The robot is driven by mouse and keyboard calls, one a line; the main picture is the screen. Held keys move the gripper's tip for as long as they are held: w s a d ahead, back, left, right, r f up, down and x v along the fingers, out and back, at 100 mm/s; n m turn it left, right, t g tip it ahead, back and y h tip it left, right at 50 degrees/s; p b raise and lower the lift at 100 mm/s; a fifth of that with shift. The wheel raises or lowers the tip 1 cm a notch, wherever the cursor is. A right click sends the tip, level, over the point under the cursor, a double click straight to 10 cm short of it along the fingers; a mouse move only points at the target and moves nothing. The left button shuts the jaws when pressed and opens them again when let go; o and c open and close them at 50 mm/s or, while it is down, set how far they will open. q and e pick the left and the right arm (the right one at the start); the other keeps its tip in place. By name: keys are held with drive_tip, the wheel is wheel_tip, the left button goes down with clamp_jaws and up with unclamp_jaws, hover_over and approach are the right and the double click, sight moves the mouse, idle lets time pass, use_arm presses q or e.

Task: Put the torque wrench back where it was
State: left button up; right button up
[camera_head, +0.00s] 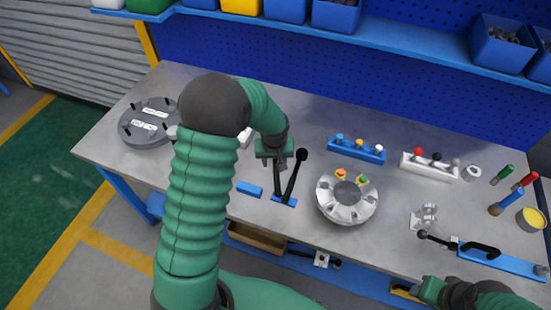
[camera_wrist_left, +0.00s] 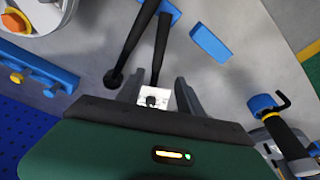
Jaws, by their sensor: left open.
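A black-handled tool, which I take for the torque wrench (camera_wrist_left: 160,48), has a pale square head (camera_wrist_left: 155,98) that appears between my open left fingers in the wrist view. Contact cannot be told. In the head view its dark shaft (camera_head: 277,180) rises beside a second ball-ended black rod (camera_head: 294,178), both at a small blue base (camera_head: 285,202). My left gripper (camera_head: 279,160) is open above the table; it also shows in the wrist view (camera_wrist_left: 160,95). My right arm enters at bottom right; its gripper's fingers cannot be made out.
A round silver flange (camera_head: 347,213) stands right of the rods. A blue block (camera_head: 249,188) lies left. A grey disc (camera_head: 150,125) sits far left. A blue socket rack (camera_head: 357,151) is behind. At right, a blue holder (camera_head: 505,260) carries a black-handled part.

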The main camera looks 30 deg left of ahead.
use_arm(q)
drive_tip(key=s+d+r+m, duration=0.3)
drive_tip(key=s+d, duration=0.4)
drive_tip(key=s, duration=0.1)
drive_tip(key=s+d+r+m+h, duration=0.1)
drive_tip(key=s+d+r+m, duration=0.3)
drive_tip(key=s+d, duration=0.3)
drive_tip(key=shift+s+h, duration=0.3)
drive_tip(key=shift+s, duration=0.35)
use_arm(e)
drive_tip(key=shift+d+f, duration=0.1)
drive_tip(key=shift+d, duration=0.15)
use_arm(q)
drive_tip(key=shift+o, duration=0.2)
drive_tip(key=shift+a+r, duration=0.1)
drive_tip(key=shift+a, duration=0.15)
use_arm(e)
drive_tip(key=shift+a, duration=0.3)
